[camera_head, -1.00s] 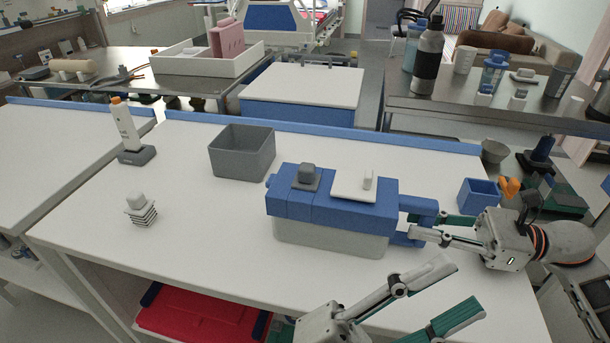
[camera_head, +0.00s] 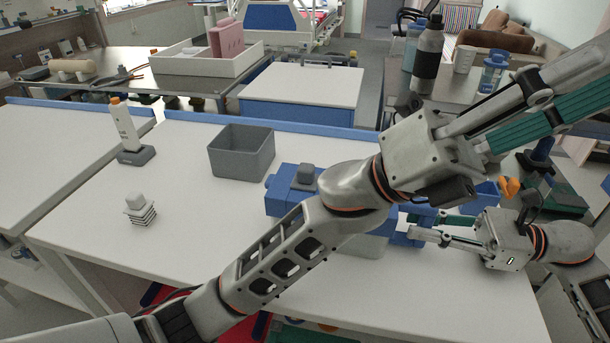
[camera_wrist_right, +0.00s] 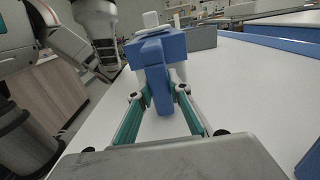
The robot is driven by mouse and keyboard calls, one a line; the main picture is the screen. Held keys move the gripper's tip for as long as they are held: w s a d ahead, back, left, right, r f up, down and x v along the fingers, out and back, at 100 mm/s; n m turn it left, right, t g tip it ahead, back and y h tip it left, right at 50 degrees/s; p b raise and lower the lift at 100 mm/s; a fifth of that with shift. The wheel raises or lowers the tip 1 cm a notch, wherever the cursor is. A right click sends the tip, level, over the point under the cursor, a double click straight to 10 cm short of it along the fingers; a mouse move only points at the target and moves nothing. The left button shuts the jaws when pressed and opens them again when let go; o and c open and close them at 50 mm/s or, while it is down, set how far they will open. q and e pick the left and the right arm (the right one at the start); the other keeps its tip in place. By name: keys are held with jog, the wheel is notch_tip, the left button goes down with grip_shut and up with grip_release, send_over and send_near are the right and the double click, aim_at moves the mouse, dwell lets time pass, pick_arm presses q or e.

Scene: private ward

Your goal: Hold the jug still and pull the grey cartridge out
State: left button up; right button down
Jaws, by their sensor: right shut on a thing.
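The jug has a blue top (camera_head: 284,200) and a pale lower body, and stands upright on the white table. The grey cartridge (camera_head: 305,174) is a small grey block seated in the jug's top on the left. My right gripper (camera_head: 424,226) is shut on the jug's blue handle, which also shows between its fingers in the right wrist view (camera_wrist_right: 157,75). My left gripper (camera_head: 565,88) is raised at the upper right, its fingers spread, empty where seen, tips cut off by the frame edge. My left arm hides much of the jug's right part and its white flap.
An open grey bin (camera_head: 241,165) stands behind the jug to the left. A white bottle on a dark base (camera_head: 127,135) and a small ribbed white piece (camera_head: 140,211) stand farther left. The table's front left is clear. A dark bottle (camera_head: 428,58) stands on the back right counter.

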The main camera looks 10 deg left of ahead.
pick_arm(q)
jog(key=s+d+r+m+g+y, duration=0.2)
jog(key=d+r+m+g+y, duration=0.1)
jog(key=r+m+g+y, duration=0.55)
jog(key=n+t+y, duration=1.3)
jog(key=n, duration=0.2)
send_over(306, 166)
jog(key=s+d, duration=0.4)
jog(key=d, duration=0.7)
jog(key=shift+m, duration=0.25)
notch_tip(306, 166, down, 26)
jog(key=shift+r, duration=0.25)
jog(key=a+n, duration=0.1)
jog(key=w+a+r+n+y, duration=0.1)
jog(key=a, duration=0.1)
jog(key=w+a+t+y, duration=0.1)
jog(key=a, duration=0.1)
jog(key=shift+w+a+r+n, duration=0.2)
jog(key=shift+a+r+n, duration=0.05)
jog(key=shift+r+n, duration=0.15)
jog(key=w+a+r+n+t+y, duration=0.2)
jog(key=a+r+n+y, duration=0.15)
jog(key=a, duration=0.25)
jog(key=shift+m+g+h, duration=0.25)
jog(key=shift+h, duration=0.05)
jog(key=shift+s+d+f, duration=0.15)
jog(key=shift+f, duration=2.65)
jog(key=shift+s+d+f, duration=0.1)
jog(key=shift+f, duration=2.7)
